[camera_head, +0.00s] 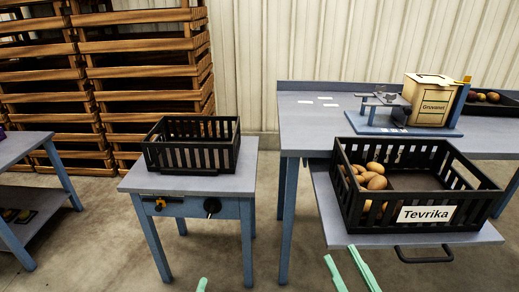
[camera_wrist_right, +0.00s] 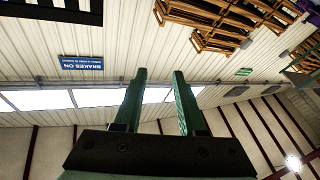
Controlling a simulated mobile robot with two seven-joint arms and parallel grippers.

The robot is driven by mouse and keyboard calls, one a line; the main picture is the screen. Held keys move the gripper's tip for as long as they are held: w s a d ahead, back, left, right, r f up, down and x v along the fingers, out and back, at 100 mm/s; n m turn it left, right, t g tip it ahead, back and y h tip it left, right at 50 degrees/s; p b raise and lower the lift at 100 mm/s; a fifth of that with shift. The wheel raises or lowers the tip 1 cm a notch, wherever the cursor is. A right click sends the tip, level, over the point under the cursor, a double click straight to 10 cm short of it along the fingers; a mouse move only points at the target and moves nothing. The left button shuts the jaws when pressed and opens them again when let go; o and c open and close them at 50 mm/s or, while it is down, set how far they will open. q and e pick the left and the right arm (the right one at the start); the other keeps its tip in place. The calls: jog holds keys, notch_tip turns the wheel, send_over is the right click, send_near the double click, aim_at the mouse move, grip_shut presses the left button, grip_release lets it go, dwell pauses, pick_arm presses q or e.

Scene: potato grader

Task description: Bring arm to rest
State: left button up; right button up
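My right gripper (camera_head: 340,254) shows at the bottom edge of the head view, below the Tevrika crate and apart from it. Its two green fingers are spread with nothing between them. In the right wrist view the same gripper (camera_wrist_right: 159,74) is open and empty, with the wall and roof lights behind it. Only a green fingertip of my left gripper (camera_head: 202,284) shows at the bottom of the head view, in front of the small table; the rest is out of frame.
A black crate labelled Tevrika (camera_head: 427,214) holds several potatoes on a pull-out shelf (camera_head: 360,240). An empty-looking black crate (camera_head: 190,160) stands on a small table (camera_head: 150,183). A Gravenet box (camera_head: 428,98) sits on the workbench (camera_head: 300,130). Floor between the tables is clear.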

pick_arm(q)
jog(key=s+r+m+g+p, duration=0.7)
jog(key=s+r+m+p, duration=0.4)
jog(key=s+r+p, duration=0.3)
jog(key=s+p, duration=0.3)
jog(key=p, duration=0.1)
jog(key=shift+s+d+r+m+p, duration=0.2)
jog(key=shift+s+r+m+p, duration=0.1)
jog(key=shift+s+p, duration=0.1)
pick_arm(e)
jog(key=s+d+f+m+g+h, duration=0.1)
jog(key=s+f+m+g+h, duration=0.1)
jog(key=s+f+g, duration=0.2)
jog(key=s+d+f+m+g+h, duration=0.1)
jog(key=s+f+m+g+h, duration=0.2)
jog(key=f+g, duration=0.4)
notch_tip(320, 180, down, 2)
jog(key=shift+s+d+f, duration=0.1)
jog(key=shift+s+d, duration=0.25)
jog(key=shift+s, duration=0.15)
